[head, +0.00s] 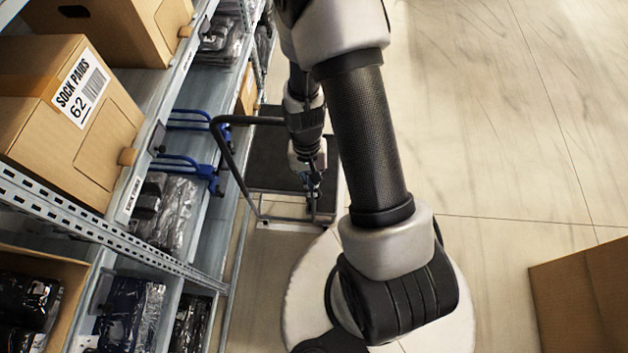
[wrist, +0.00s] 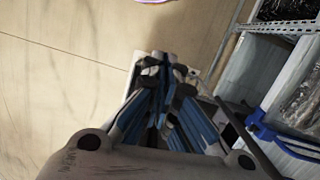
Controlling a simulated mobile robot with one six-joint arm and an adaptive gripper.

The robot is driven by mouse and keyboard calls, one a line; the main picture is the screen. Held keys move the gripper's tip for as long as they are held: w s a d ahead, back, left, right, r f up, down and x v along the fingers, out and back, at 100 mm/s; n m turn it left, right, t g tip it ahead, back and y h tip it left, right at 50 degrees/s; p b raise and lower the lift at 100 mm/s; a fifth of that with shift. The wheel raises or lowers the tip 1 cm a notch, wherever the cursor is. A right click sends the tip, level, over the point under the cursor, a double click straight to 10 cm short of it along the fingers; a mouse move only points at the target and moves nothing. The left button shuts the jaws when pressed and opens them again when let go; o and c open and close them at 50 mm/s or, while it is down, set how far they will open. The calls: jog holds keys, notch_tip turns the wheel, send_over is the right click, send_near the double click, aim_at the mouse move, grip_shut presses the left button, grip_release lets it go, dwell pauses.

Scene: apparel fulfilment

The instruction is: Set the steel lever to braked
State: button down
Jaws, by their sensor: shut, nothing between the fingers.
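A cart with a dark deck (head: 268,170) and a black push handle (head: 224,150) stands beside the shelving in the head view. My gripper (head: 313,193) points down at the near right end of the cart, close to its pale frame. In the wrist view its blue-sided fingers (wrist: 160,75) are closed together with nothing between them. Small pale and dark parts of the cart show just past the fingertips. I cannot clearly make out the steel lever or its setting; the fingers cover that area. Whether the fingers touch anything is unclear.
Shelving on the left holds a "SOCK PAIRS 62" carton (head: 75,110) and bagged dark garments (head: 165,210). Blue hooks (head: 185,165) jut out by the cart handle. A cardboard box (head: 585,295) stands at lower right.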

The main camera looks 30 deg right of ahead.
jog(key=s+a+r+p, duration=0.1)
jog(key=s+a+r, duration=0.2)
jog(key=r, duration=0.2)
jog(key=shift+s, duration=0.2)
dwell(0.4)
notch_tip(320, 180, up, 20)
jog(key=w+a+n+t, duration=0.1)
jog(key=w+n+t, duration=0.1)
jog(key=n+t, duration=0.15)
jog(key=s+r+n+t, duration=0.2)
jog(key=s+r+t, duration=0.1)
jog(key=s+r, duration=0.5)
notch_tip(320, 180, up, 4)
jog(key=shift+s+a+f, duration=0.1)
jog(key=shift+s+a, duration=0.15)
jog(key=shift+a, duration=0.15)
